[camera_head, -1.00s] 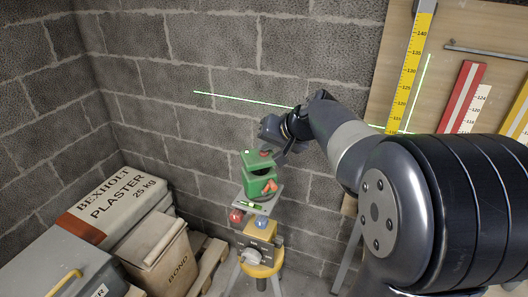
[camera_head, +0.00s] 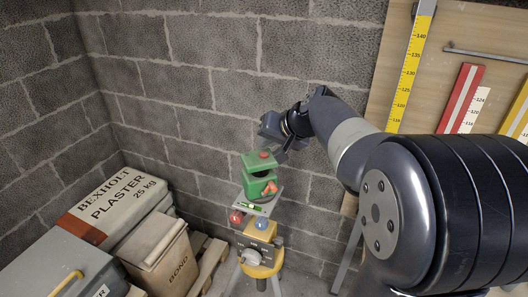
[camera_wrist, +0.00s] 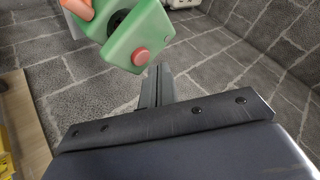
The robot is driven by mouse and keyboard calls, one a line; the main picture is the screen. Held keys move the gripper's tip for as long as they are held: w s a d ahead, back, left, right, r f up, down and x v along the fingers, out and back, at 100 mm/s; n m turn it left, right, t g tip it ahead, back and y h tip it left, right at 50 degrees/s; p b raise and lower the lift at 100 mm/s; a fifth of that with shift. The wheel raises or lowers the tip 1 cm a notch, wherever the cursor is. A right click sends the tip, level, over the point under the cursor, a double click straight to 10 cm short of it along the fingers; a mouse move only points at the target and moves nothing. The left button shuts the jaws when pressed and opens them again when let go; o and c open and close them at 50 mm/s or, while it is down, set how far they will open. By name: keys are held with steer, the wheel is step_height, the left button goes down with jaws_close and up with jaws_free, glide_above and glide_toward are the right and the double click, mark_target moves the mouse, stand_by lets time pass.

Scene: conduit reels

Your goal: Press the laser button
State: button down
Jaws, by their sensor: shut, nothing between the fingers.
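The green laser level (camera_head: 260,175) stands on a small plate with a bubble vial (camera_head: 254,207) on top of a yellow tripod head (camera_head: 262,235). Its red button (camera_head: 264,155) is on its top face, and no green line shows on the walls. In the wrist view the laser level (camera_wrist: 125,35) is at the top, with the button (camera_wrist: 141,57) facing me. My gripper (camera_head: 281,156) is shut and empty, its tip just right of the button in the head view. In the wrist view my gripper (camera_wrist: 158,70) has its tip close beside the button; a small gap seems to show, but contact is hard to judge.
Plaster bags (camera_head: 115,207) and a bond sack (camera_head: 165,258) are stacked at the left. A block wall (camera_head: 200,70) stands close behind. A wooden board (camera_head: 450,35) with a yellow measuring scale (camera_head: 412,70) is at the right.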

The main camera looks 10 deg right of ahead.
step_height(320, 180, up, 5)
steer(key=p, duration=0.3)
steer(key=shift+r, duration=0.2)
steer(key=shift+f, duration=0.1)
